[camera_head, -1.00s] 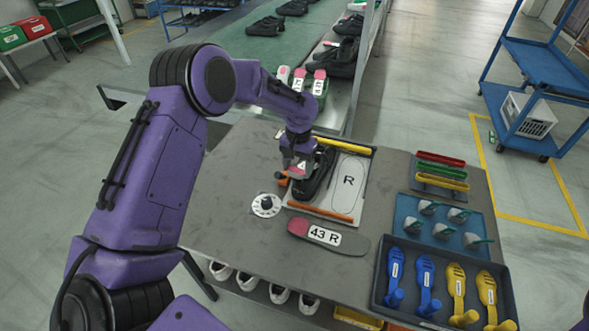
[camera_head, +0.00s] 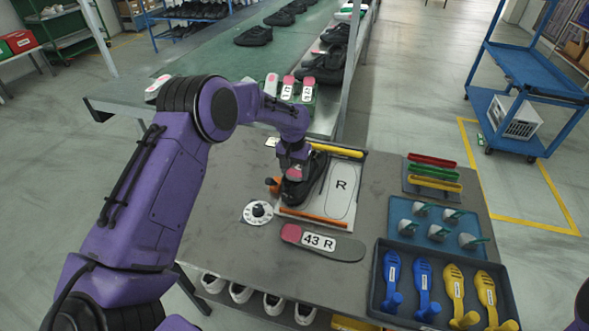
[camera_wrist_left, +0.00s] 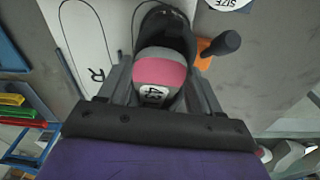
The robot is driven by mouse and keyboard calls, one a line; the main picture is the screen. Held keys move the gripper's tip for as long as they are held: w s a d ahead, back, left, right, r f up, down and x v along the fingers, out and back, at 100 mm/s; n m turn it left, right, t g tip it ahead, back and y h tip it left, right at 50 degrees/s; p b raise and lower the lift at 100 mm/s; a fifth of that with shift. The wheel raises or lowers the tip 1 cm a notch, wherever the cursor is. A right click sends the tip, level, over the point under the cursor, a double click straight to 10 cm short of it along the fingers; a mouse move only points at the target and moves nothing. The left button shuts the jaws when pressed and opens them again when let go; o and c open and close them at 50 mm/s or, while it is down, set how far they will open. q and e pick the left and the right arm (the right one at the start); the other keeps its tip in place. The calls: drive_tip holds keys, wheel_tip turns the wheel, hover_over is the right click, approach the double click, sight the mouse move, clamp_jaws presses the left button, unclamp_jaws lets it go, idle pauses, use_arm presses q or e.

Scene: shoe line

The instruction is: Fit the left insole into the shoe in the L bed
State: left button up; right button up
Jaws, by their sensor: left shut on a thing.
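My left gripper (camera_head: 294,172) is shut on the left insole, above the L bed at the left half of the fixture. In the left wrist view the insole (camera_wrist_left: 160,74) shows a pink heel and a white label reading 43, between the fingers. Its grey front part runs toward the opening of the black shoe (camera_wrist_left: 166,22); its tip is hidden, and I cannot tell how deep it sits. In the head view the shoe (camera_head: 314,176) lies in the L bed, partly covered by my gripper. My right gripper is not in view.
The right insole (camera_head: 350,249), marked 43 R, lies on the table in front of the fixture. The R bed (camera_head: 341,185) is empty. A size dial (camera_head: 258,212) is left of the fixture. Trays of blue and yellow tools (camera_head: 381,290) and grey pieces (camera_head: 398,211) stand at right.

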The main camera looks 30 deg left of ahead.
use_arm(q)
drive_tip(key=o, duration=1.1)
drive_tip(key=shift+f, duration=0.1)
drive_tip(key=shift+r+p, duration=1.6)
drive_tip(key=shift+p, duration=0.3)
wheel_tip(320, 180, up, 7)
drive_tip(key=p, duration=0.7)
drive_tip(key=shift+f, duration=0.1)
